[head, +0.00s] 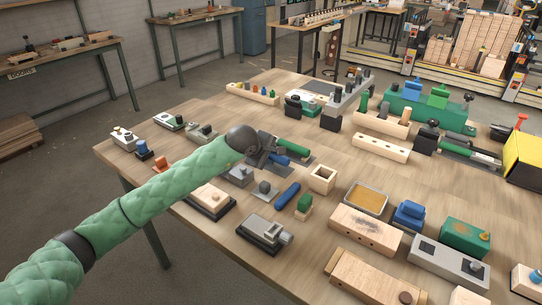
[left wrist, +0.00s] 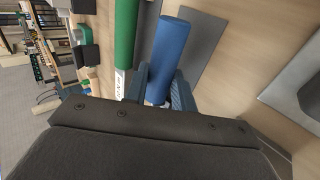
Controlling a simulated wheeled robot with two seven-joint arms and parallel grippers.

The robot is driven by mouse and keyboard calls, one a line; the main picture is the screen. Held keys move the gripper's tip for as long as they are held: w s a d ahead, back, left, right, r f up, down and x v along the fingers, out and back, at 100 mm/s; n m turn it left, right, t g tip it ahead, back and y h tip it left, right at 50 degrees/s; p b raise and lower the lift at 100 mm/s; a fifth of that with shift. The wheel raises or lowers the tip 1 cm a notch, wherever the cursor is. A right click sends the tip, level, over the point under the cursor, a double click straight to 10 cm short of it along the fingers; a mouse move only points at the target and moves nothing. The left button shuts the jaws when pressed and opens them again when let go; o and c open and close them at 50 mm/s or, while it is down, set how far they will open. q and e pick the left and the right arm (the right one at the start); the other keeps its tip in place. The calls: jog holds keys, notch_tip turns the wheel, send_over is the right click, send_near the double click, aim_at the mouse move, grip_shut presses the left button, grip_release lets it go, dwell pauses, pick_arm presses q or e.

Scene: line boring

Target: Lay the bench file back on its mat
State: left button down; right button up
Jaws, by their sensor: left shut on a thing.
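My left gripper (head: 268,153) is over the left part of the bench, above small grey mats. In the left wrist view its two fingers (left wrist: 160,90) are shut on the bench file (left wrist: 171,50), whose thick blue handle points away from the wrist. The file's other end is hidden by the gripper. I cannot tell whether the file touches a mat. My right gripper is not in view.
A green handle (left wrist: 127,35) lies close beside the file; it also shows in the head view (head: 292,148). The bench is crowded with narrow gaps.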

pick_arm(q)
jog(key=shift+f, duration=0.3)
jog(key=c, duration=1.2)
grip_release()
jog(key=shift+o, duration=0.6)
